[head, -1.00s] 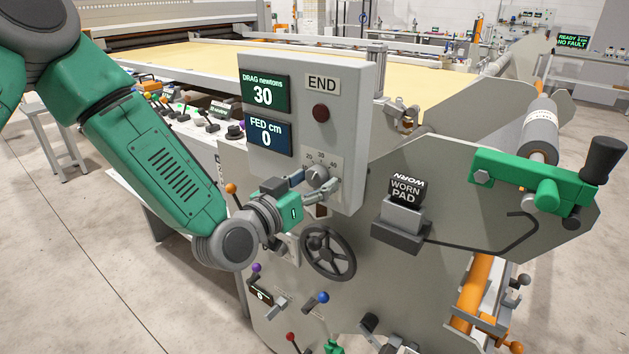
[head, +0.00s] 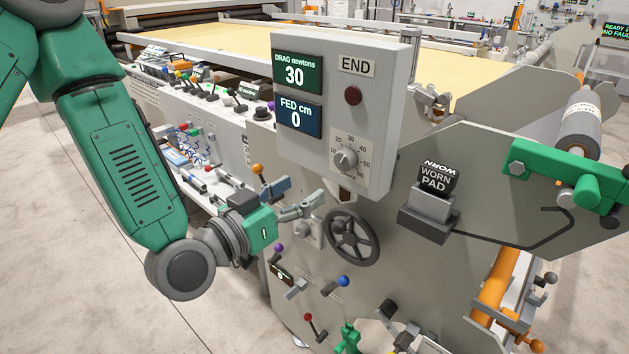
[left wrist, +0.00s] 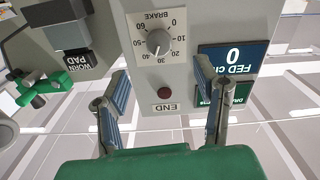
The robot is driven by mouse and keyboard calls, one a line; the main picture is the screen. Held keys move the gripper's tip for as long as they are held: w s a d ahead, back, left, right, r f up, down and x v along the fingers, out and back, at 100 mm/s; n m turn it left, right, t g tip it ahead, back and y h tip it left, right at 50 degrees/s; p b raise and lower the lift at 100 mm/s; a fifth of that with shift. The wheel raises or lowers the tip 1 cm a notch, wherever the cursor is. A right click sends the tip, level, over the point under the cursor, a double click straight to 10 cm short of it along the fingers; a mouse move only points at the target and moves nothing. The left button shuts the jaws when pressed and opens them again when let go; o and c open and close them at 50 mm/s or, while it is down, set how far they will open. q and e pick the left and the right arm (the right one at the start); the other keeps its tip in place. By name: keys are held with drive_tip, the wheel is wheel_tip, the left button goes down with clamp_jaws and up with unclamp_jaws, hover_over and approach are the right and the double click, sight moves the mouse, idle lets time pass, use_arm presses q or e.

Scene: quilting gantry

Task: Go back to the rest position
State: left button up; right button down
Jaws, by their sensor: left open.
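My left gripper (head: 296,197) is open and empty, low and left of the control box (head: 384,105) in the head view. Its fingers are apart from the brake dial (head: 346,158), which sits on the box's lower front. In the left wrist view, the open fingers (left wrist: 164,100) frame the box face from a distance, with the dial (left wrist: 159,42) above and between them. The box displays DRAG newtons 30 (head: 296,72) and FED cm 0 (head: 299,116). The dial's pointer is near 30. My right gripper is not in view.
A black handwheel (head: 352,237) is right of my left gripper. Lever knobs, orange (head: 257,169) and blue (head: 343,281), stick out nearby. The worn pad holder (head: 430,207) juts out farther right. Open floor (head: 60,260) lies at the left.

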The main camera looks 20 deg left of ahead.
use_arm(q)
drive_tip(key=shift+s+a, duration=0.1)
drive_tip(key=shift+s, duration=0.1)
idle(0.3)
drive_tip(key=s+f+g+y+b, duration=0.15)
drive_tip(key=s+f+g, duration=0.25)
drive_tip(key=f, duration=0.8)
drive_tip(key=s+f+g+y+b, duration=0.15)
drive_tip(key=s+f+g, duration=0.25)
drive_tip(key=f, duration=0.7)
drive_tip(key=s+a+f+n+g+y+b, duration=0.1)
drive_tip(key=s+a+f+g+b, duration=0.1)
drive_tip(key=s+f, duration=0.6)
drive_tip(key=s+a+f+n+g+y+b, duration=0.1)
drive_tip(key=s+a+f+g+y+b, duration=0.1)
drive_tip(key=s+a+f+g, duration=0.3)
drive_tip(key=s+f+g, duration=0.1)
drive_tip(key=s+f, duration=0.2)
drive_tip(key=s, duration=0.1)
drive_tip(key=shift+s+a+f, duration=0.15)
drive_tip(key=shift+s+f, duration=0.15)
drive_tip(key=shift+s, duration=0.1)
